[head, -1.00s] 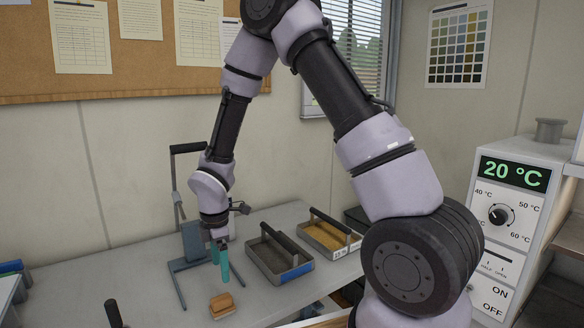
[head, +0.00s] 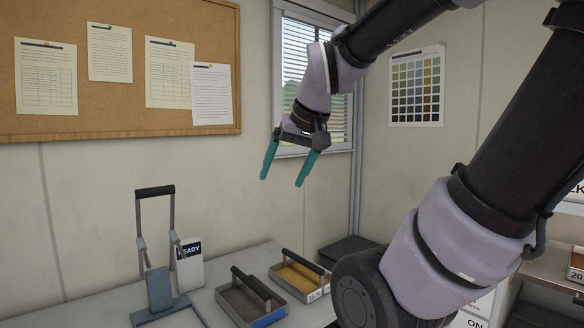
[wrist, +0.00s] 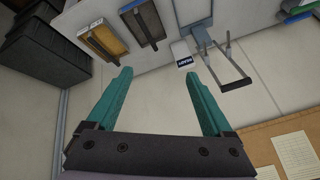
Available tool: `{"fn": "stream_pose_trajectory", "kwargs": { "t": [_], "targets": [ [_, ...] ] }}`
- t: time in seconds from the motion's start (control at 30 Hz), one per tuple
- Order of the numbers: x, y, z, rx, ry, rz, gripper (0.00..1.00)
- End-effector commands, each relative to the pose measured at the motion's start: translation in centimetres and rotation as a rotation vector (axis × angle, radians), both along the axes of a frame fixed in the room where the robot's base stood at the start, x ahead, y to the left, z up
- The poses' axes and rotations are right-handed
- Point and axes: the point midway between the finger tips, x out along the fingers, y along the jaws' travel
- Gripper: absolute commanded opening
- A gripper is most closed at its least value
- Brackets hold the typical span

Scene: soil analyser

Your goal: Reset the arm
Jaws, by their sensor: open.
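My gripper (head: 284,178) is raised high in front of the wall and window, well above the table. Its two teal fingers are spread wide apart with nothing between them. In the wrist view my gripper (wrist: 160,92) is also open and empty, with wall between its fingers. My arm comes in from the upper right of the head view and bends down to the gripper.
A grey stand with a black handle (head: 155,191) is at the table's left, beside a white "READY" box (head: 190,268). Two handled trays, one with dark soil (head: 235,305) and one with yellow soil (head: 310,293), sit to its right. A window (head: 297,55) is behind my gripper.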

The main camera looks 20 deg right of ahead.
Motion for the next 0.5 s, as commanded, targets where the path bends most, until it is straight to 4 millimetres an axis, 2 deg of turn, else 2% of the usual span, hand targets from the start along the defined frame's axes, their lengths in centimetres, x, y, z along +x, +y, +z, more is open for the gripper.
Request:
{"fn": "stream_pose_trajectory", "kwargs": {
  "t": [0.1,0.2,0.5],
  "targets": [
    [-1.7,-0.5,1.1,0.075,-0.029,-0.091,0.85],
    [-2.4,-0.6,1.3,0.105,-0.035,-0.124,0.85],
    [-2.4,-0.7,1.4,0.111,-0.035,-0.131,0.85]
  ]
}}
